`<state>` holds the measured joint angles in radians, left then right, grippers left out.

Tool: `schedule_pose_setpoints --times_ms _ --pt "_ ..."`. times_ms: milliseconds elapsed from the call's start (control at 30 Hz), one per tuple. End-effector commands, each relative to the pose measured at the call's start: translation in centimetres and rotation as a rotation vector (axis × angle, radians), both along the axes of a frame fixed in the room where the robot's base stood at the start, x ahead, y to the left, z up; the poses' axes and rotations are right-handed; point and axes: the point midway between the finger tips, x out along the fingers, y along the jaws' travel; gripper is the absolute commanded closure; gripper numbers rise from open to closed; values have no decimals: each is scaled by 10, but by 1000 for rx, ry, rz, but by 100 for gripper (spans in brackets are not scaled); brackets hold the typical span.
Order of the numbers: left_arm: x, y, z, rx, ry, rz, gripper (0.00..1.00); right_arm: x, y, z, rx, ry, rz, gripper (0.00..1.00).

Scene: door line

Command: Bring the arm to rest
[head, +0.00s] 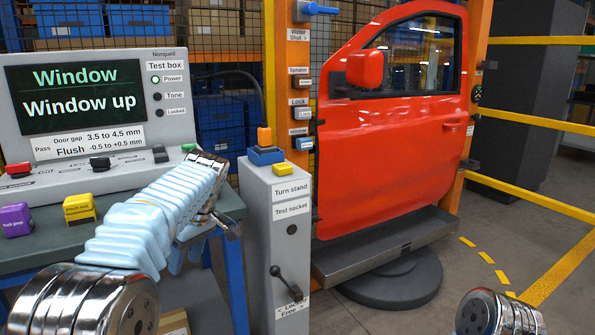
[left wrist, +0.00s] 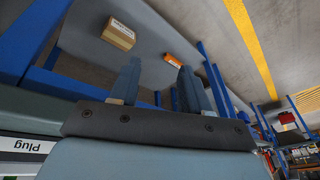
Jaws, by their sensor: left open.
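My left arm, in a pale blue sleeve, reaches in from the lower left of the head view. Its left gripper (head: 222,226) is in front of the test bench's right end, beside the grey turn stand post (head: 258,215). In the left wrist view the left gripper (left wrist: 156,76) has its two fingers apart with nothing between them. My right gripper is not in view; only a chrome part of my right arm shows at the lower right of the head view.
The test box (head: 95,110) reads "Window up". The bench (head: 40,255) carries a purple block (head: 16,220) and a yellow block (head: 80,207). A red door (head: 395,140) stands upright on the turn stand (head: 385,250). Floor at right is open, with yellow rails (head: 540,121) behind.

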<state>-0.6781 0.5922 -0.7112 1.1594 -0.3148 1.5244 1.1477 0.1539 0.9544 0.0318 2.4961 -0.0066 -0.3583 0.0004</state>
Motion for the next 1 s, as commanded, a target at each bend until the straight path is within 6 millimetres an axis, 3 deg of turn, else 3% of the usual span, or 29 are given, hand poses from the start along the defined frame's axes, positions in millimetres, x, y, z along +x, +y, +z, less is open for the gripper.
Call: schedule_pose_setpoints --times_ms 133,267,400,467,600,700,800,900,1000 --pt "15 -5 -103 -67 80 -194 53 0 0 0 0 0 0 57" --pt "9 -16 -203 -162 127 -381 53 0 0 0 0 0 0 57" --pt "-24 -34 -304 -285 151 -559 53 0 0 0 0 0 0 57" --pt "-47 -44 -344 -342 150 -628 53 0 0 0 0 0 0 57" --pt "-116 -73 -418 -473 117 -771 53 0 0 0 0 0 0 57" --pt "-169 -95 -448 -547 71 -851 53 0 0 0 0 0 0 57" --pt "-214 -114 -460 -594 25 -909 53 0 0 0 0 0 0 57" --pt "-242 -125 -461 -613 -15 -948 53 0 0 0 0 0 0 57" --pt "-255 -130 -459 -618 -36 -966 53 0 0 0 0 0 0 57"
